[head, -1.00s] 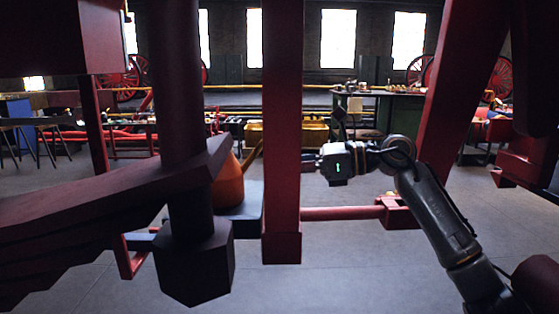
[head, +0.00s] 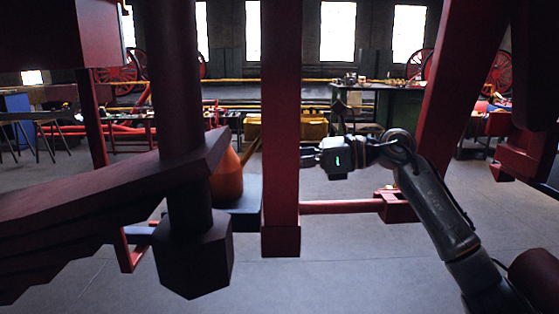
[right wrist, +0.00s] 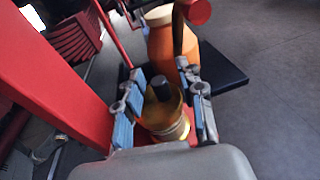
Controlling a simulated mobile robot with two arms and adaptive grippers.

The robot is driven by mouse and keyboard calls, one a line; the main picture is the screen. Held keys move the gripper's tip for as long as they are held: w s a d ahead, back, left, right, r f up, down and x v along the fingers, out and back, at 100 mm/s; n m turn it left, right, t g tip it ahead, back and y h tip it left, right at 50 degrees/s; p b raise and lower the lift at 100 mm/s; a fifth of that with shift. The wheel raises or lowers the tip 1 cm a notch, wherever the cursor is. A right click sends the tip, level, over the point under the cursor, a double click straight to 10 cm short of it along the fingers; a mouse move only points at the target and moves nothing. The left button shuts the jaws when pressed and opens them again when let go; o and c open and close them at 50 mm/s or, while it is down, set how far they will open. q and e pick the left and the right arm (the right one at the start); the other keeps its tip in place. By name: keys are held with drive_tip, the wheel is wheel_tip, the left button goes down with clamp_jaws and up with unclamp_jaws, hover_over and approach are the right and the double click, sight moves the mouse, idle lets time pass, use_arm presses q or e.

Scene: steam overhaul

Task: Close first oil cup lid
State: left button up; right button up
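In the right wrist view an amber and brass oil cup (right wrist: 166,122) stands against the red frame, with a dark round post (right wrist: 162,88) rising at its top. I cannot clearly make out its lid or the lid's position. My right gripper (right wrist: 166,78) is open, with one blue-padded finger on each side of the cup. The fingers seem apart from it, but contact on the right side is hard to judge. In the head view my right gripper (head: 307,156) points left at the red upright post (head: 281,140); the cup is not visible there. My left gripper is not in view.
An orange container (head: 227,178) stands on a dark block (head: 240,211) behind the post; the container also shows in the right wrist view (right wrist: 172,50). A dark red beam (head: 100,190) and a thick column with a hexagonal end (head: 192,262) fill the left. Grey floor lies below.

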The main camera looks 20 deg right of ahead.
drive_tip(key=v, duration=1.2)
drive_tip(key=shift+w, duration=0.1)
